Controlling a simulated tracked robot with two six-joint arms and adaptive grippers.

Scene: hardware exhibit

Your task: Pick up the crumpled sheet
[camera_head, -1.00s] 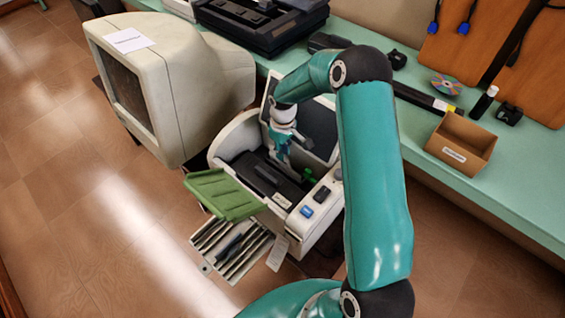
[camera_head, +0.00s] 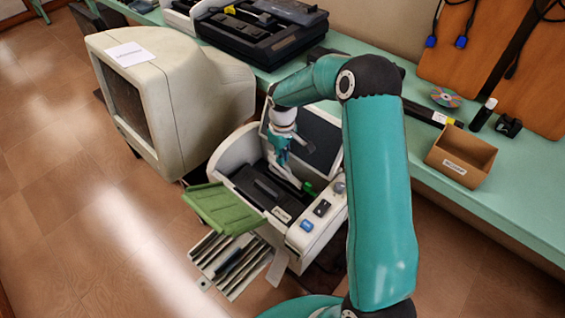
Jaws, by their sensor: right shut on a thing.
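An opened printer-like machine (camera_head: 325,218) with a white casing stands on the floor in the middle of the view. My right gripper (camera_head: 280,161) is inside its opening, pointing down in front of the raised dark lid (camera_head: 318,142). It is shut on a thin whitish piece, which looks like the crumpled sheet (camera_head: 290,177). The piece slants down to the right below the fingers, over the dark cartridge (camera_head: 262,190) area. Its lower end is close to a green lever (camera_head: 309,188); I cannot tell whether they touch. My left gripper is out of view.
A green flap (camera_head: 221,207) and a slatted tray (camera_head: 232,263) stick out at the machine's front. A bulky beige monitor (camera_head: 185,90) stands close on the left. A bench (camera_head: 420,97) behind carries a brown box (camera_head: 461,156) and a disc (camera_head: 446,97).

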